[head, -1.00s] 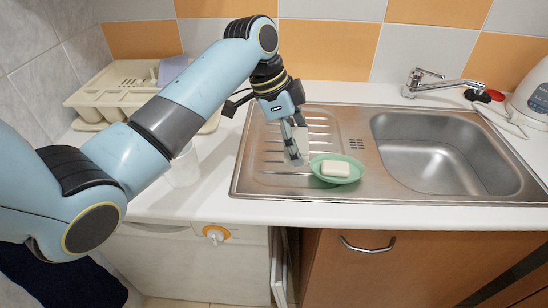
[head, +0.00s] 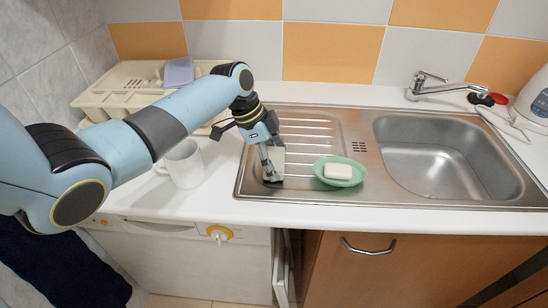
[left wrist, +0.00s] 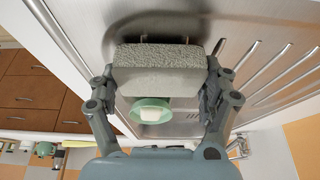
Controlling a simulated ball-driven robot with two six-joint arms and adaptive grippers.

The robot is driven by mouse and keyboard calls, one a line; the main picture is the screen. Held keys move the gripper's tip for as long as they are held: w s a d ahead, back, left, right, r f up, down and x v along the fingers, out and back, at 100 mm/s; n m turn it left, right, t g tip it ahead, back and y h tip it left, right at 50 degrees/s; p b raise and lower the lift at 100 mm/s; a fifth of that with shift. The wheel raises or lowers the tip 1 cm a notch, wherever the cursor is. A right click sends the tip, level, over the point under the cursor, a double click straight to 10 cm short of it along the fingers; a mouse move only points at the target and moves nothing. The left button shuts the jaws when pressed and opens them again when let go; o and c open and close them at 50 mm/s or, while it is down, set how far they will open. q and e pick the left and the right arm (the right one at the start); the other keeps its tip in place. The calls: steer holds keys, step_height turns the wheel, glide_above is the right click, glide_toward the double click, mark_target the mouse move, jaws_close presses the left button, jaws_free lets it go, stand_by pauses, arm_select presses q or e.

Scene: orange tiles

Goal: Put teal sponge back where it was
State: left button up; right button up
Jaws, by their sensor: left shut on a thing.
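My left gripper (head: 270,173) is over the left part of the ribbed steel drainboard (head: 313,136). It is shut on a sponge-like block (head: 278,162), pale in the head view. In the left wrist view the block (left wrist: 160,68) looks grey with a rough face and sits between both fingers (left wrist: 160,85). No clear teal shows on it. I cannot tell whether the block touches the steel or hangs just above it. A green soap dish (head: 322,178) with a cream soap bar (head: 338,171) stands to the right of the gripper. My right gripper is not in view.
A white mug (head: 184,165) stands on the counter left of the drainboard. A beige dish rack (head: 112,98) with a purple-grey item (head: 178,72) is behind my arm. The sink basin (head: 430,150) is empty, with a tap (head: 440,88) behind it.

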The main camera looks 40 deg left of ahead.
arm_select(q)
steer(key=o, duration=1)
steer(key=shift+f, duration=0.1)
steer(key=shift+c, duration=0.2)
steer(key=shift+r, duration=0.3)
steer(key=v, duration=1.1)
steer(key=shift+a+r, duration=0.15)
steer(key=shift+r, duration=0.15)
steer(key=shift+s, duration=0.1)
